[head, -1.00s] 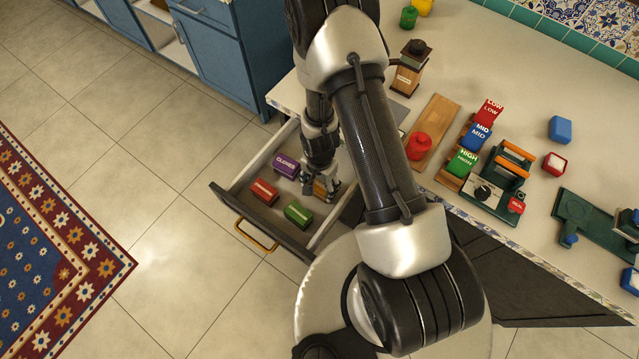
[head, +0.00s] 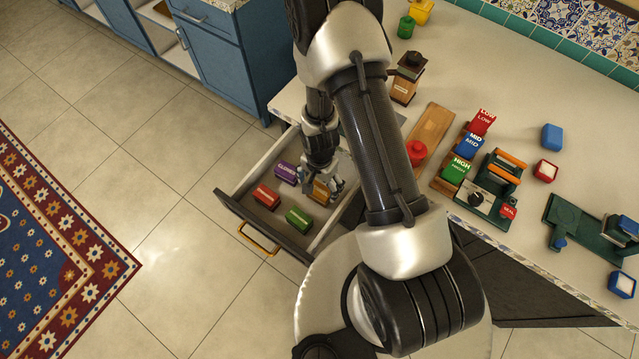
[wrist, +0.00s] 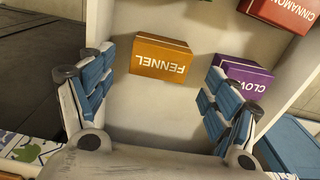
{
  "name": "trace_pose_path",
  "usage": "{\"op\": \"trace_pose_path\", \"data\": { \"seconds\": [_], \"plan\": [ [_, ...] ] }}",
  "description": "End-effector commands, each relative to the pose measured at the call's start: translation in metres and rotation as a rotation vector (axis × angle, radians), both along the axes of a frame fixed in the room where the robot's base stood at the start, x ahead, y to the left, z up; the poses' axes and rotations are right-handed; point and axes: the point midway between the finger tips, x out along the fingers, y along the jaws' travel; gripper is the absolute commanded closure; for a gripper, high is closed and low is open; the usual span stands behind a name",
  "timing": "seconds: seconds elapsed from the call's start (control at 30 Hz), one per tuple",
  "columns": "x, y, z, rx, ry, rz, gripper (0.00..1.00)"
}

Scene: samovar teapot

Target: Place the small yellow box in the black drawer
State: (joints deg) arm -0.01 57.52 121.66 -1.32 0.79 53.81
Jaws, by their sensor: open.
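The small yellow box (head: 321,192), an orange-yellow box labelled FENNEL, lies inside the open black drawer (head: 240,209). It also shows in the wrist view (wrist: 160,57), resting on the pale drawer floor with its label upside down. My gripper (head: 329,184) is over the drawer, right by the yellow box and partly covering it in the head view. In the wrist view my gripper (wrist: 161,72) has its blue-padded fingers spread wide. The box lies beyond them with clear gaps on both sides, and nothing is between the pads.
A purple CLOVES box (head: 286,172), a red box (head: 266,196) and a green box (head: 299,219) share the drawer. The counter (head: 480,65) beside it holds a wooden board (head: 432,130), several labelled blocks and a grinder (head: 407,79). Open floor lies left of the drawer.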

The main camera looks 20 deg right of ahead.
Motion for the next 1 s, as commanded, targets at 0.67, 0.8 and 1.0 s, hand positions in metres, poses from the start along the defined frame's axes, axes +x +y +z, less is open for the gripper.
{"op": "trace_pose_path", "data": {
  "seconds": [0.67,0.8,1.0],
  "plan": [
    [0.017,0.000,0.137,-0.002,-0.055,0.093,0.19],
    [0.021,0.000,0.213,-0.012,-0.114,0.220,0.19],
    [-0.002,0.000,0.311,-0.040,-0.192,0.408,0.19]
  ]
}}
